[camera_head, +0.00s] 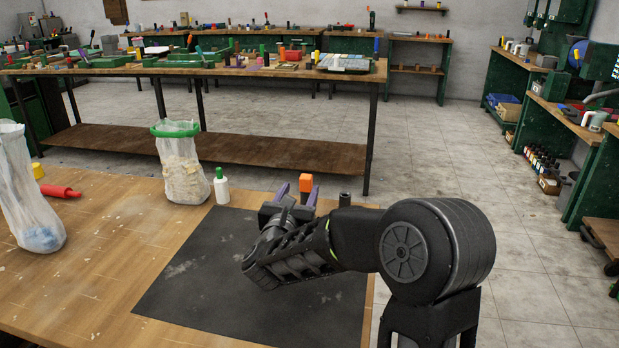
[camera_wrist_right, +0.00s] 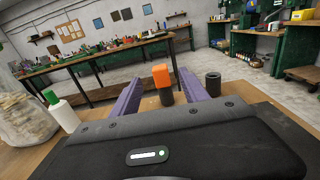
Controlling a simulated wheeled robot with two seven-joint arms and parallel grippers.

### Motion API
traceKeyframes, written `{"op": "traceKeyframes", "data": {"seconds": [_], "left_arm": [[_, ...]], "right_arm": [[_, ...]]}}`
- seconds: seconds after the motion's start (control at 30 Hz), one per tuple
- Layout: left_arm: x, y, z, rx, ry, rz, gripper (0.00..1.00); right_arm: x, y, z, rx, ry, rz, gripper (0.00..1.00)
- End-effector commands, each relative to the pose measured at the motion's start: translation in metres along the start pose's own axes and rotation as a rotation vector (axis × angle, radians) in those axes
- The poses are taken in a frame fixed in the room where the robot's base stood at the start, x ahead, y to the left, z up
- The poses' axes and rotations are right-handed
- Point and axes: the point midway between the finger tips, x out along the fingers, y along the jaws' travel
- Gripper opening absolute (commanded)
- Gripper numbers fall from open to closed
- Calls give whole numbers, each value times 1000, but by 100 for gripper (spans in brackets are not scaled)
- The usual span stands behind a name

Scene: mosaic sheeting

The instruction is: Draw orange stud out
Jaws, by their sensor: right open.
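My right gripper (camera_head: 298,194) is open, with purple fingers pointing away from me over the mat. In the right wrist view the stud shows between the two fingers of the gripper (camera_wrist_right: 160,80). I cannot tell whether the fingertips reach beside it; no contact shows. The lower part of the stud is hidden in the socket. My left gripper is not in view.
A second dark cylinder (camera_head: 344,199) stands empty-looking to the right of the stud. A white bottle with a green cap (camera_head: 221,187) and a clear bag with a green rim (camera_head: 181,165) stand to the left. The dark mat (camera_head: 190,270) is otherwise clear left of my arm.

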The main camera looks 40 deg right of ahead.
Motion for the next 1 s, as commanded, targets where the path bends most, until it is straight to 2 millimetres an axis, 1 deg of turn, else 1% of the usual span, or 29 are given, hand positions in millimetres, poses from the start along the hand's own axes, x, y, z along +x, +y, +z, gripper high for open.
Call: {"op": "traceKeyframes", "data": {"seconds": [0.27, 0.37, 0.5, 0.57, 0.87, 1.0], "left_arm": [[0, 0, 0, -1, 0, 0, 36], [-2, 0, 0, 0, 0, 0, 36], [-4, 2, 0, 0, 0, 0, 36], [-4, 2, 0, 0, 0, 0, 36], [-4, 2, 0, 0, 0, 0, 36], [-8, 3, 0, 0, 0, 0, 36]], "right_arm": [[0, 0, 0, 0, 0, 0, 53], [7, 0, 1, 0, -1, -2, 53], [22, 0, 1, 0, 0, -2, 53], [26, 0, 0, 0, 0, -2, 53], [27, 0, 0, 0, 0, 0, 53], [38, 0, 2, -1, -1, -1, 53]]}}
